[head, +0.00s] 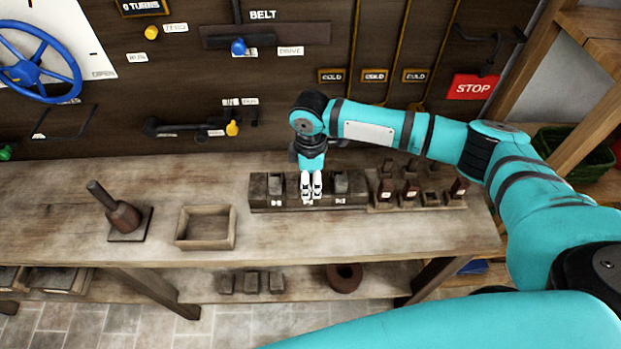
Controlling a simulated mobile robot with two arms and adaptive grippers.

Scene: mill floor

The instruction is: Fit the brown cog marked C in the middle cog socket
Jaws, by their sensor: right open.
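A dark socket block (258,203) stands on the bench, with small white labels on its front. Grey pieces stand upright at its left (275,184) and right (341,183) positions. My right gripper (312,196) points down right at the middle position; it is open and hides most of the middle socket. I cannot tell whether a cog is in or under it. Red-brown cogs stand in a wooden rack (447,205) just to the right, among them ones at the left (386,190), middle (411,190) and right (458,188). Their letters are unreadable, so cog C cannot be picked out. My left gripper is out of view.
An empty wooden tray (206,244) and a mallet-like tool (122,214) on a square base stand on the left of the bench. The wall behind holds levers, a blue wheel (30,70) and a red STOP sign (474,87). Small blocks (252,283) lie on the lower shelf.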

